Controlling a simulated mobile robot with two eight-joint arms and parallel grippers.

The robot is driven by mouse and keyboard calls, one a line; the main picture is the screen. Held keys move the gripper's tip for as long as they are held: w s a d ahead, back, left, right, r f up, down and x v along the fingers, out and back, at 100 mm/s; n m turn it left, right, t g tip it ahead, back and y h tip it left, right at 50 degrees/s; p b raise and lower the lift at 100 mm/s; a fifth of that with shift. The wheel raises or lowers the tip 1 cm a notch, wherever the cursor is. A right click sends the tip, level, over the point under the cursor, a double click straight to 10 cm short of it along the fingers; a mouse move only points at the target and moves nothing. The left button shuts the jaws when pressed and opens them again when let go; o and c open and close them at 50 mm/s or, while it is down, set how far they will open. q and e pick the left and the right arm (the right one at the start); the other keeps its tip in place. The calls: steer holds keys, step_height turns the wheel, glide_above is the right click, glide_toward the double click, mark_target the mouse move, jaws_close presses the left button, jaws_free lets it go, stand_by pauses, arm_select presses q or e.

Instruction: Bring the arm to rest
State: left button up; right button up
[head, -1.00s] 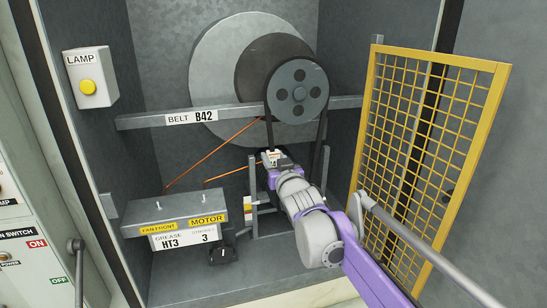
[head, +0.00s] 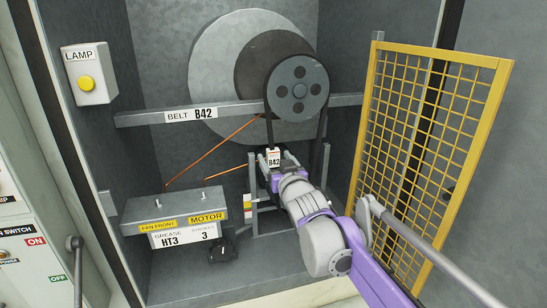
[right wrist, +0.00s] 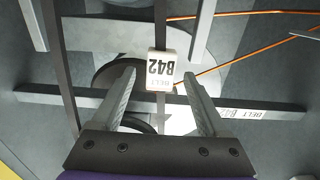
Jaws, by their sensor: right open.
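My right arm reaches into the cabinet from the lower right. Its gripper (right wrist: 160,76) is open, its two fingers spread on either side of a small white tag (right wrist: 161,70) marked B42. No finger visibly grips the tag. The tag also shows in the head view (head: 274,158), just beyond the gripper and below the pulley. In the right wrist view it appears to sit on or in front of a dark belt strand; I cannot tell which. In the head view my arm partly hides the fingers. My left gripper is not in view.
The pulley (head: 299,91) and grey crossbar (head: 240,108) stand above the gripper. A yellow mesh guard (head: 434,140) stands to the right, close to my arm.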

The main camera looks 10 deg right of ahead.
steer(key=s, duration=0.8)
steer(key=s+f+g, duration=1.2)
steer(key=s+f, duration=1.8)
steer(key=f, duration=0.3)
steer(key=shift+d+g+h, duration=0.2)
steer(key=shift+g+h, duration=0.1)
